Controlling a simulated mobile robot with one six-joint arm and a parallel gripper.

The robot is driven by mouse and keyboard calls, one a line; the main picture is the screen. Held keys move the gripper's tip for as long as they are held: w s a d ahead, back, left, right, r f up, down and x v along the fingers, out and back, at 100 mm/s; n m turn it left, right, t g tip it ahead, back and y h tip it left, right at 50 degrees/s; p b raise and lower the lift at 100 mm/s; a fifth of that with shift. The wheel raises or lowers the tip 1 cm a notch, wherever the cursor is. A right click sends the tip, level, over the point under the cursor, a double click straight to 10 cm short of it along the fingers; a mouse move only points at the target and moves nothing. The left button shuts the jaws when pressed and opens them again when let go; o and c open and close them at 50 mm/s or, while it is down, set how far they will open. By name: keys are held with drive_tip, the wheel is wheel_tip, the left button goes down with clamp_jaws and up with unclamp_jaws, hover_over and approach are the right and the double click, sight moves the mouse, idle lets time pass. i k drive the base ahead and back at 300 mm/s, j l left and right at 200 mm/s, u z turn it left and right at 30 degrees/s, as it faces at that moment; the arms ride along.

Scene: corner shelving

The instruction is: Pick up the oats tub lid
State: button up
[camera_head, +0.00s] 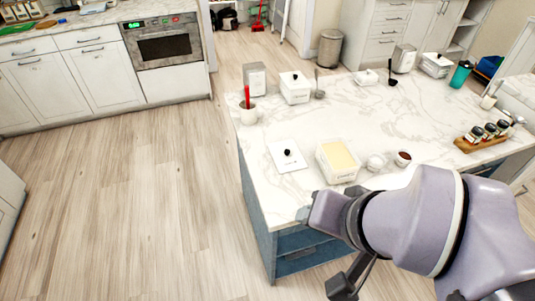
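A white square lid with a black knob (288,155) lies flat on the marble island top, near its left edge. Just right of it stands an open white tub (328,168) with pale yellow contents; its label is too small to read, so I cannot tell for sure that it holds oats. My arm reaches in from the lower right. A dark end part, seemingly my gripper (342,287), hangs low beyond the island's front edge, apart from the lid. Its fingers are not clear enough to tell open from shut.
The island top (265,180) is clear around the lid. A small white jar (375,163) and a cup with dark contents (403,158) stand right of the tub.

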sight(286, 157)
drive_tip(key=i+j+z, duration=0.15)
drive_tip(key=j, duration=0.45)
drive_tip(key=i+j+z, duration=0.1)
drive_tip(key=j, duration=0.55)
drive_tip(key=i+j+z, duration=0.15)
drive_tip(key=j, duration=0.5)
drive_tip(key=i+j+z, duration=0.15)
drive_tip(key=j, duration=0.55)
drive_tip(key=i+l+z, duration=0.1)
drive_tip(key=i+z, duration=0.2)
drive_tip(key=i, duration=0.6)
